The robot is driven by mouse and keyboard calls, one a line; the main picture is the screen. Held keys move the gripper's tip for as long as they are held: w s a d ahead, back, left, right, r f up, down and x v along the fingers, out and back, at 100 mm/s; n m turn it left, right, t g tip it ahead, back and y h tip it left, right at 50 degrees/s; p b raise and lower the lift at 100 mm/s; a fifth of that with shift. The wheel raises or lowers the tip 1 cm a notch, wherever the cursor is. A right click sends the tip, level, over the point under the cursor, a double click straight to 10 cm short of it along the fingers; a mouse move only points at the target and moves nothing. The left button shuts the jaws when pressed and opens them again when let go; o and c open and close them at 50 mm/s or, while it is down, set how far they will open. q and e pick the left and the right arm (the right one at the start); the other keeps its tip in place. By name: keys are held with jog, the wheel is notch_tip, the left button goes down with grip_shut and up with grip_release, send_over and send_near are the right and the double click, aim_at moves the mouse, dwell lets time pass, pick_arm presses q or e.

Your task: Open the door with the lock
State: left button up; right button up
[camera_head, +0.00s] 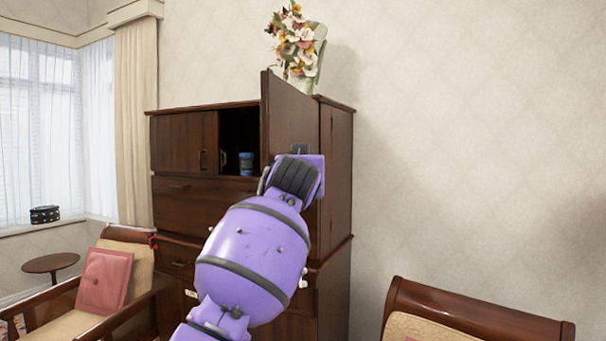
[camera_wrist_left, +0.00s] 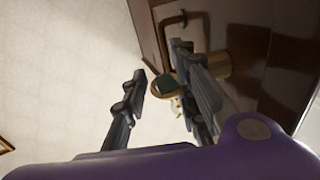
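A dark wood cabinet (camera_head: 190,208) stands against the wall. Its upper right door (camera_head: 290,115) is swung out toward me, leaving a dark opening beside the closed left door (camera_head: 182,142). My purple left arm reaches up in front of the cabinet, its gripper at the open door's lower part, mostly hidden by the wrist. In the left wrist view my left gripper (camera_wrist_left: 160,75) has its fingers apart with nothing clearly held. My right gripper is not in view.
A blue container (camera_head: 245,163) stands inside the cabinet opening. A flower arrangement (camera_head: 297,45) is on top. An armchair with a pink cushion (camera_head: 103,280) is at the left, another chair (camera_head: 470,318) at the lower right. A small round table (camera_head: 50,263) stands by the window.

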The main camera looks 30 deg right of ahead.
pick_arm(q)
jog(key=shift+s+a+f, duration=0.3)
jog(key=shift+f, duration=0.05)
jog(key=shift+v, duration=0.8)
jog(key=shift+w, duration=0.1)
jog(key=shift+f, duration=0.1)
